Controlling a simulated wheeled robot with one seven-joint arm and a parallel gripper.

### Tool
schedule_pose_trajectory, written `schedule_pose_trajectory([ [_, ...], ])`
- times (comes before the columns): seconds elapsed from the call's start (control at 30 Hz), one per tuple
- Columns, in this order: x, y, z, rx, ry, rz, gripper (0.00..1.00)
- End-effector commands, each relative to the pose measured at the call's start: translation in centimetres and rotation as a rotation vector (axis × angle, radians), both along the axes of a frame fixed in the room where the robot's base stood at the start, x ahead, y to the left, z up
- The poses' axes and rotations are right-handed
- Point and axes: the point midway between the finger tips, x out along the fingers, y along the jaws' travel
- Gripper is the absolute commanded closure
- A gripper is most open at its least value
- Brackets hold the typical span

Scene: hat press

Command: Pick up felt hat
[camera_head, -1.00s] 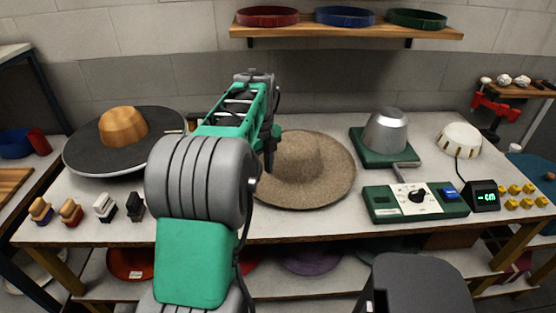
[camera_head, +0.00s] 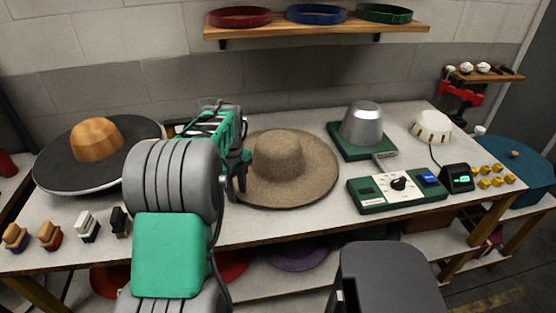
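The felt hat (camera_head: 312,183) is tan-brown and wide-brimmed with a rounded crown. It lies crown up on the grey worktable, in the middle of the head view. My gripper (camera_head: 240,188) is at the left edge of the hat's brim, in front of part of it. My arm hides the fingertips' far side, so I cannot tell whether the fingers touch the brim or how far apart they are.
A wooden block on a dark disc (camera_head: 58,166) stands at the left. A silver dome on a green base (camera_head: 361,125), a green control box (camera_head: 372,197) and a white hat-shaped piece (camera_head: 431,127) stand at the right. Small brushes (camera_head: 86,226) lie at the front left.

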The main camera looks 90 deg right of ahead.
Motion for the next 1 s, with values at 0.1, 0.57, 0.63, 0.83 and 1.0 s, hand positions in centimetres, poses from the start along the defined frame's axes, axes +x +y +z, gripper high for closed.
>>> schedule_pose_trajectory([
  [0.1, 0.01, -0.01, 0.01, 0.000, 0.000, 0.000, 0.72],
  [0.57, 0.01, -0.01, 0.04, 0.000, 0.000, 0.000, 1.00],
  [0.63, 0.01, -0.01, 0.04, 0.000, 0.000, 0.000, 1.00],
  [0.83, 0.01, -0.01, 0.05, 0.000, 0.000, 0.000, 1.00],
  [1.0, 0.00, -0.01, 0.05, 0.000, 0.000, 0.000, 1.00],
])
